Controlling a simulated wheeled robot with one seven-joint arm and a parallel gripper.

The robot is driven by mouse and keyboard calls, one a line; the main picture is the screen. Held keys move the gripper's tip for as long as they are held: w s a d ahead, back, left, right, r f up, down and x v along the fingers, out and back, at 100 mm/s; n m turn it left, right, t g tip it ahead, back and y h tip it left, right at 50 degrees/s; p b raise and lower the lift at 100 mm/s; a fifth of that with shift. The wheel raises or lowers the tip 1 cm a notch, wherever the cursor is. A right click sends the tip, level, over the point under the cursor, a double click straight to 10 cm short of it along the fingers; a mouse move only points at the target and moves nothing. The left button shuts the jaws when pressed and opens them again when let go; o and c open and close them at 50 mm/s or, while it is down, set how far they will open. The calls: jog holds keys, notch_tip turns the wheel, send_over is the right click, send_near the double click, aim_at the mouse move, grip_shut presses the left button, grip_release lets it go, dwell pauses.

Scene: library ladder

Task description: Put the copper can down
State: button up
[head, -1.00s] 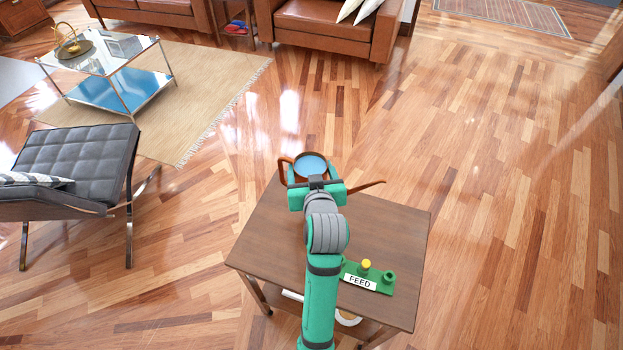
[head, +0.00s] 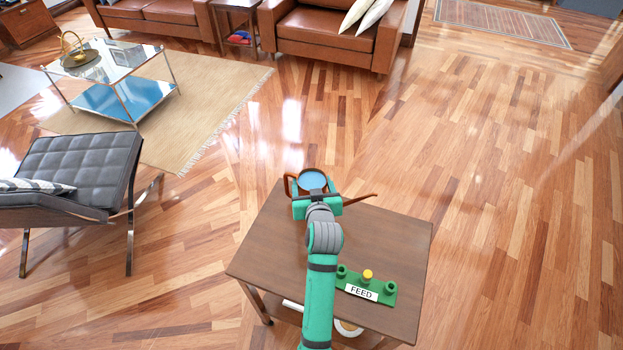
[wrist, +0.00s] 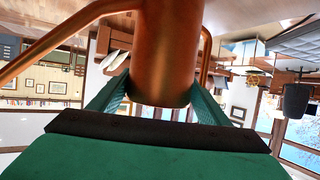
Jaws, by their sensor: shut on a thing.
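The copper can (head: 300,184) is at the far edge of the small brown table (head: 385,235), with a blue surface showing inside its round open top. Its handle is on the left and its thin spout points right. My gripper (head: 318,205) is shut on the can from the near side. In the wrist view the copper body (wrist: 165,50) sits between the two green fingers of my gripper (wrist: 160,100). The can looks upright. Its base is hidden in the head view, so I cannot tell whether it touches the table.
A green block labelled FEED (head: 362,291), with a yellow knob (head: 367,274) and round green cups, lies on the table's near right part. The tabletop right of my arm is otherwise clear. A black chair (head: 75,170) and a glass table (head: 110,60) stand left.

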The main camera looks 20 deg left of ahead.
jog(key=shift+a, duration=0.1)
dwell(0.3)
jog(key=o, duration=1.1)
jog(key=shift+f, duration=0.2)
jog(key=shift+o, duration=0.4)
jog(key=shift+w, duration=0.15)
jog(key=shift+a, duration=0.25)
jog(key=v, duration=1.2)
jog(key=shift+d+r, duration=0.15)
jog(key=shift+d, duration=0.15)
jog(key=shift+d, duration=0.1)
